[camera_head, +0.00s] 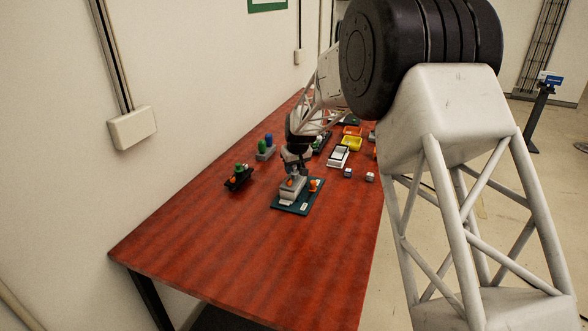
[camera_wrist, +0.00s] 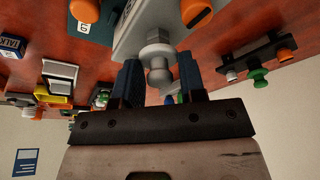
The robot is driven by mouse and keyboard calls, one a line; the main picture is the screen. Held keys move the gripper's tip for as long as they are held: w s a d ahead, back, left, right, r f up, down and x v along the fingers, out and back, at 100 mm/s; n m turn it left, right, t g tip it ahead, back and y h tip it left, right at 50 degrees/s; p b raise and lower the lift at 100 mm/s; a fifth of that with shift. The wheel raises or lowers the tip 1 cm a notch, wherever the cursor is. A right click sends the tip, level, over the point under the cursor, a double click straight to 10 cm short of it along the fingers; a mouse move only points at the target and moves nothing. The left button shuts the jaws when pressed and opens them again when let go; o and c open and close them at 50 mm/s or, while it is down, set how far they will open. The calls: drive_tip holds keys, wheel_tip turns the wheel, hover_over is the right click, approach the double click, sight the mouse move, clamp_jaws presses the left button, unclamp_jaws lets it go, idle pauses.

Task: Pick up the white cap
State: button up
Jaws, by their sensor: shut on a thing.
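The white cap (camera_wrist: 158,58), a pale grey-white knob with a wider collar, is between the two dark blue fingers of my gripper (camera_wrist: 160,76) in the wrist view. My gripper is shut on it. The cap is in front of a pale grey box (camera_wrist: 135,25); I cannot tell whether it still touches the box. In the head view my gripper (camera_head: 294,172) is right above the grey box (camera_head: 291,192), which stands on a dark green base plate (camera_head: 284,208). The cap is hidden there by my gripper.
A black rack (camera_head: 237,183) with coloured caps is left of the base plate. A grey block (camera_head: 265,155) holds green and blue pieces. A white tray (camera_head: 339,157), a yellow tray (camera_head: 351,144) and small cubes lie behind. The near part of the red table (camera_head: 230,265) is clear.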

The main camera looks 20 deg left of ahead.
drive_tip(key=shift+r, duration=0.7)
drive_tip(key=shift+v, duration=1)
drive_tip(key=s+d+r, duration=0.1)
drive_tip(key=s+d, duration=0.7)
drive_tip(key=s, duration=0.5)
drive_tip(key=shift+s+r, duration=0.1)
drive_tip(key=shift+r, duration=0.05)
drive_tip(key=shift+d, duration=0.1)
drive_tip(key=s+d+f+m, duration=0.1)
drive_tip(key=s+d+f, duration=0.1)
drive_tip(key=d, duration=0.5)
drive_tip(key=s+d+f+m, duration=0.2)
drive_tip(key=s+d, duration=0.3)
drive_tip(key=d, duration=0.3)
drive_tip(key=s+d+f+m+h, duration=0.1)
drive_tip(key=s+d+f, duration=0.3)
drive_tip(key=d, duration=0.4)
drive_tip(key=shift+s+m+t, duration=0.25)
drive_tip(key=shift+m+t, duration=0.05)
drive_tip(key=shift+t, duration=0.1)
drive_tip(key=shift+w+a, duration=0.1)
drive_tip(key=w+a, duration=0.1)
drive_tip(key=w, duration=0.4)
drive_tip(key=w+a+f, duration=0.1)
drive_tip(key=w+a, duration=0.1)
drive_tip(key=w, duration=0.3)
drive_tip(key=w+a, duration=0.2)
drive_tip(key=w, duration=0.3)
drive_tip(key=shift+a+f, duration=0.2)
